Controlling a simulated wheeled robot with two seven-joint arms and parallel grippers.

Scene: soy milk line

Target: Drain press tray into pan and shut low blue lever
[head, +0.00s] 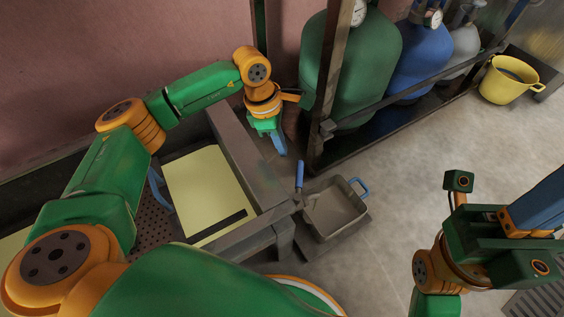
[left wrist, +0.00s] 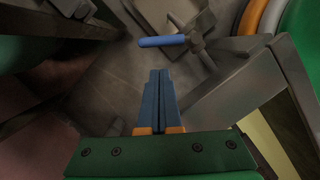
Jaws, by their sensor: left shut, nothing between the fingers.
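My left gripper (head: 282,145) is shut and empty, its blue fingers pointing down beyond the end of the press tray. In the left wrist view its fingers (left wrist: 158,76) lie together, apart from the low blue lever (left wrist: 162,41). In the head view the lever (head: 299,175) sticks out from the grey outlet at the tray's corner. The press tray (head: 234,152) holds a pale yellow slab. The grey pan (head: 335,212) sits low beside the outlet; I see no clear liquid in it. My right gripper (head: 535,207) is at the right edge, its fingertips cut off.
A rack with a green tank (head: 350,70), a blue tank (head: 410,62) and a grey tank (head: 462,45) stands behind the pan. A yellow bucket (head: 505,82) is at the far right. The floor (head: 420,165) between pan and bucket is clear. Another blue handle (head: 158,188) is at the tray's left side.

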